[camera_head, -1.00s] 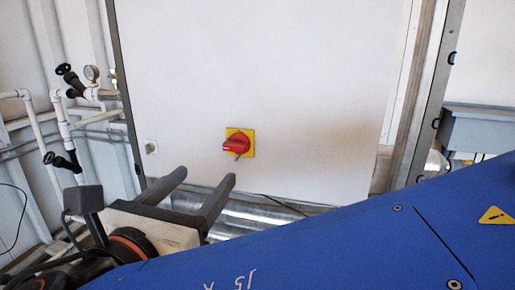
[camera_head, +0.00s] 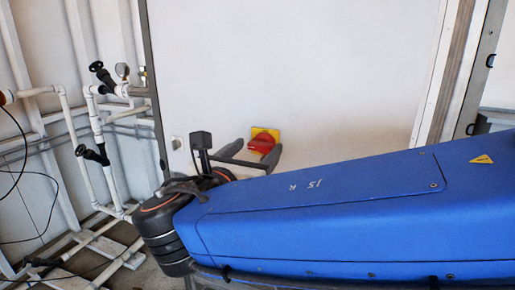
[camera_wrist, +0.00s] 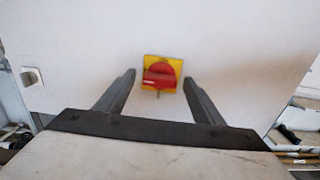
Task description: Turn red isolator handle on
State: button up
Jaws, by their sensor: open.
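The red isolator handle (camera_head: 261,144) sits on a yellow square plate (camera_head: 268,131) on a white panel. In the wrist view the red handle (camera_wrist: 159,75) lies roughly level, on its yellow plate (camera_wrist: 176,64), between and beyond my two fingertips. My gripper (camera_wrist: 158,79) is open, with one finger to each side of the handle and a gap on both sides. In the head view my gripper (camera_head: 252,152) is beside the handle, and one finger partly overlaps its lower edge. Whether a finger touches the handle cannot be told.
A small white socket (camera_head: 176,143) is on the panel left of the handle. White pipes with black valves (camera_head: 92,155) and a gauge (camera_head: 122,70) stand at the left. A metal door frame (camera_head: 462,70) edges the panel at the right. The panel above the handle is bare.

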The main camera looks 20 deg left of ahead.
jog(key=shift+w, duration=0.6)
jog(key=c, duration=1)
jog(key=shift+c, duration=0.2)
jog(key=shift+m, duration=0.4)
jog(key=m, duration=0.4)
jog(key=shift+d+m, duration=0.15)
jog(key=shift+m, duration=0.15)
jog(key=m, duration=0.4)
jog(key=shift+d+m, duration=0.1)
jog(key=shift+m, duration=0.3)
